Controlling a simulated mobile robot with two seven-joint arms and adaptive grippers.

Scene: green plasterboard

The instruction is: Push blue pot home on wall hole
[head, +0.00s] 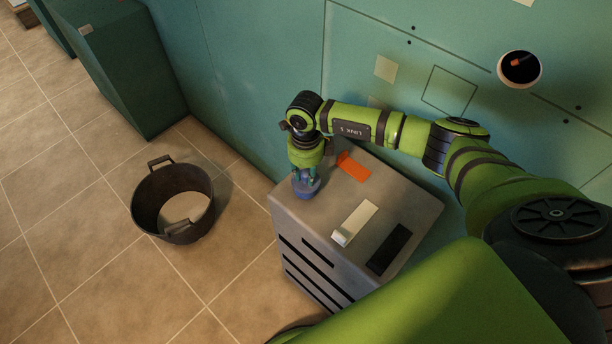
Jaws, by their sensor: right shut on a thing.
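A small blue pot (306,188) is at the left corner of the grey cabinet's top. My right gripper (306,176) points down from above and is shut on the blue pot. I cannot tell whether the pot rests on the cabinet or is just clear of it. The round wall hole (519,69) is in the green wall at the upper right. It has a pale rim and a dark inside with a small orange-red piece in it. My left gripper is not in view.
The grey cabinet (410,192) carries an orange item (353,167), a white item (355,223) and a black item (389,249). A black bucket (150,209) stands on the tiled floor at left. A dark green cabinet (125,70) stands by the wall. My right arm spans the space before the wall.

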